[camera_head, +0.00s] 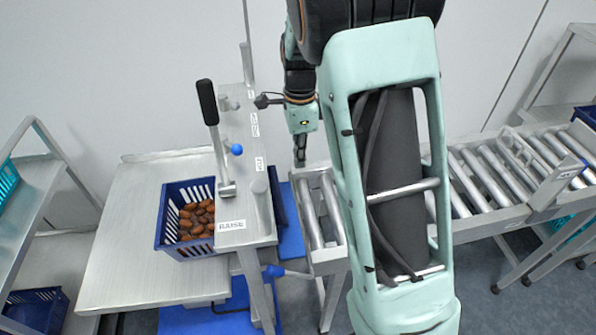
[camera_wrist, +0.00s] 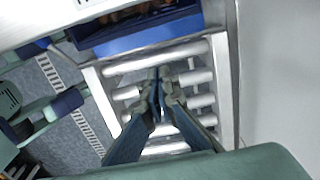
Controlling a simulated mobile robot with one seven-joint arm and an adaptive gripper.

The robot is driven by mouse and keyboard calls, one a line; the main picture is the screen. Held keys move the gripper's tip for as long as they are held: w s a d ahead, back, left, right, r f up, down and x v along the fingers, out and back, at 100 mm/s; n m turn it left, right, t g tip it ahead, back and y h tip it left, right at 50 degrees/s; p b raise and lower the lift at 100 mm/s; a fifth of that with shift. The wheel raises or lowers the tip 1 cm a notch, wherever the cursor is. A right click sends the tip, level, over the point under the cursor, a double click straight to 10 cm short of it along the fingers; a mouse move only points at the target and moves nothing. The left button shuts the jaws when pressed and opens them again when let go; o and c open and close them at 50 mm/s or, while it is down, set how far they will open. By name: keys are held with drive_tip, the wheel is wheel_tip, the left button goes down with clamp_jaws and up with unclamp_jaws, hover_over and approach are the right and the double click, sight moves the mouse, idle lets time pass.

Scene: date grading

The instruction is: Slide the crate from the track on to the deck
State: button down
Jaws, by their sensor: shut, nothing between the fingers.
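The dark blue crate (camera_head: 172,222) holds brown dates and stands on the right part of the grey metal deck (camera_head: 120,240), partly hidden by the frame post marked RAISE. A dark blue strip right of the post seems to be its end wall. In the wrist view the crate's wall (camera_wrist: 140,38) stands across the far end of the roller track (camera_wrist: 225,100). The short track section (camera_head: 340,235) carries no crate. My gripper (camera_head: 300,163) is shut and empty over these rollers. Its fingertips (camera_wrist: 160,76) point toward the crate wall, apparently a little short of it.
A lever with a black handle (camera_head: 207,102) and blue knob stands on the post frame (camera_head: 245,235). More roller track (camera_head: 490,180) runs right, with another blue crate (camera_head: 588,115) at its far end. A shelf rack (camera_head: 35,190) stands left. My arm hides the middle.

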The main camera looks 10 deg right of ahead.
drive_tip(key=shift+r, duration=0.85)
